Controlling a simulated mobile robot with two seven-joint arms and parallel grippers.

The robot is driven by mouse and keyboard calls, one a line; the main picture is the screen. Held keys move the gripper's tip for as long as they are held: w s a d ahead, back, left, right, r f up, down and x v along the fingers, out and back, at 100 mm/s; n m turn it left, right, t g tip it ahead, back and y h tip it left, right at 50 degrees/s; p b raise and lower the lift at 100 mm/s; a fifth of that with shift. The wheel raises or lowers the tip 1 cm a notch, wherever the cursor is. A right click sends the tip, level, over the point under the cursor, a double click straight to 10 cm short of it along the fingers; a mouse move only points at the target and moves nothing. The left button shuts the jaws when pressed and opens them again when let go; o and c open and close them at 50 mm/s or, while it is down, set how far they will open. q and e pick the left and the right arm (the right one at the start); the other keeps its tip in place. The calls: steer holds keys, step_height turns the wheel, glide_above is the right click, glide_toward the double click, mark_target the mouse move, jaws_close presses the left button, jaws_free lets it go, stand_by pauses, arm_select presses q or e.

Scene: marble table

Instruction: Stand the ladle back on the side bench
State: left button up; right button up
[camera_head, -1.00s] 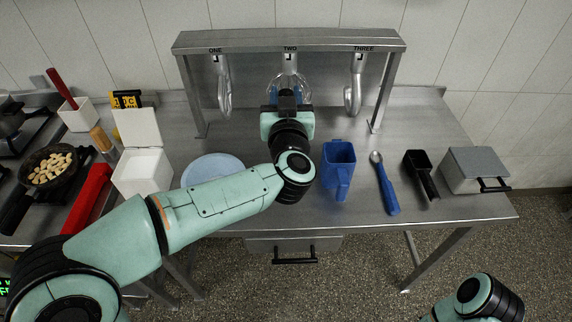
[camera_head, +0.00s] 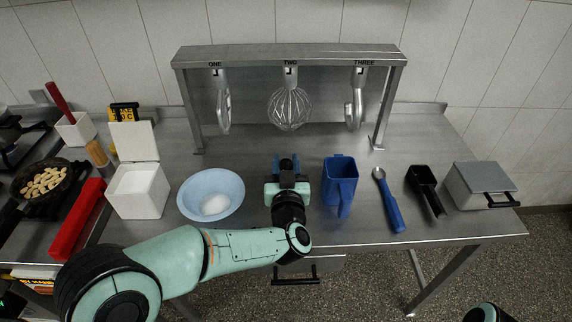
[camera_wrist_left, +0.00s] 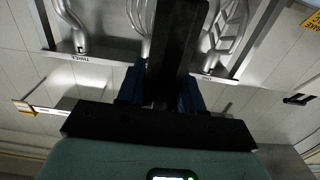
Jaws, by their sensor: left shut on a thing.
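My left gripper (camera_head: 287,163) is over the front middle of the steel table, between the blue bowl and the blue jug. Its blue fingers are shut on a dark bar (camera_wrist_left: 178,45), which the left wrist view shows between them. The bar's far end is out of view, so I cannot tell whether it is the ladle. A spoon-like utensil with a metal bowl and blue handle (camera_head: 391,208) lies on the table at the right. A red handle (camera_head: 58,98) stands in a white holder on the left bench. My right gripper is out of view.
A rack (camera_head: 290,55) bears a whisk (camera_head: 290,108) between two other hanging tools. The blue bowl (camera_head: 187,188) holds a white thing. The blue jug (camera_head: 340,182), black scoop (camera_head: 423,180), grey box (camera_head: 482,175) and white box (camera_head: 138,190) stand around. A peanut pan (camera_head: 22,205) is left.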

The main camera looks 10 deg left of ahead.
arm_select(q)
steer(key=o, duration=0.7)
steer(key=shift+f, duration=0.2)
steer(key=shift+c, duration=0.2)
steer(key=o, duration=0.4)
steer(key=shift+r, duration=0.1)
steer(key=b+v, duration=0.1)
steer(key=v, duration=1.2)
steer(key=shift+s, duration=0.25)
steer(key=shift+r, duration=0.1)
